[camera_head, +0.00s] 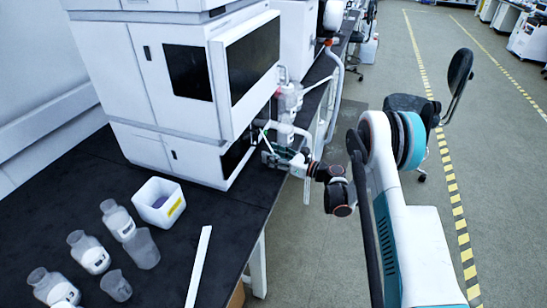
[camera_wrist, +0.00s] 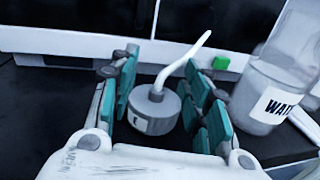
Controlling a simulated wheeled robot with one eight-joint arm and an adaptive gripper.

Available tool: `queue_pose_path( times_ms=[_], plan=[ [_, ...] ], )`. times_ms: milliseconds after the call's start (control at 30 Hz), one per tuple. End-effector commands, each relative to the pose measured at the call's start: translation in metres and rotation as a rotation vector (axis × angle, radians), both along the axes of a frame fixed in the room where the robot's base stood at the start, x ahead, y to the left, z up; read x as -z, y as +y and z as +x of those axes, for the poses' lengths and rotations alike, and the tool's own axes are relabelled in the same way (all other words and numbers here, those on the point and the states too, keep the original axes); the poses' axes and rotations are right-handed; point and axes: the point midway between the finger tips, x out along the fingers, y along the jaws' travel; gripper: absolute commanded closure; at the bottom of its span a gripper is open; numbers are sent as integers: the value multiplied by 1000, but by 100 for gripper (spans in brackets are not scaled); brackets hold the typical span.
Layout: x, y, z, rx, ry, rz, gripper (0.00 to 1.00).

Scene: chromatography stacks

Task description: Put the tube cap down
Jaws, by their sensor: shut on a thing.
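The tube cap (camera_wrist: 153,110) is a grey round cap with a pale label and a curved white tube rising from its top. My gripper (camera_wrist: 160,88) is shut on it, with teal fingers at its left and right sides. The cap looks upright, over or on the black bench top; I cannot tell whether it touches the bench. In the head view my gripper (camera_head: 284,158) is at the bench's right edge, beside the white instrument stack; the cap cannot be made out there.
A clear bottle labelled WATER (camera_wrist: 268,98) stands close right of my gripper. The white instrument stack (camera_head: 165,95) rises behind. A white box (camera_head: 152,214), several bottles and beakers, and a white strip (camera_head: 199,265) lie on the front bench. Dark bench between box and stack is clear.

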Motion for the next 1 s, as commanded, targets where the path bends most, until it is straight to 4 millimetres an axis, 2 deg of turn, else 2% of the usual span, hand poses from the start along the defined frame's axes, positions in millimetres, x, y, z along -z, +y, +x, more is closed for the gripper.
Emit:
queue_pose_path(
  times_ms=[267,300,367,800,1000],
  plan=[
    [2,0,0,1,0,0,85],
    [2,-1,0,1,0,0,50],
    [2,-1,0,1,0,0,36],
    [-2,-1,0,1,0,0,36],
    [-4,-29,-17,5,0,0,36]
  ],
)
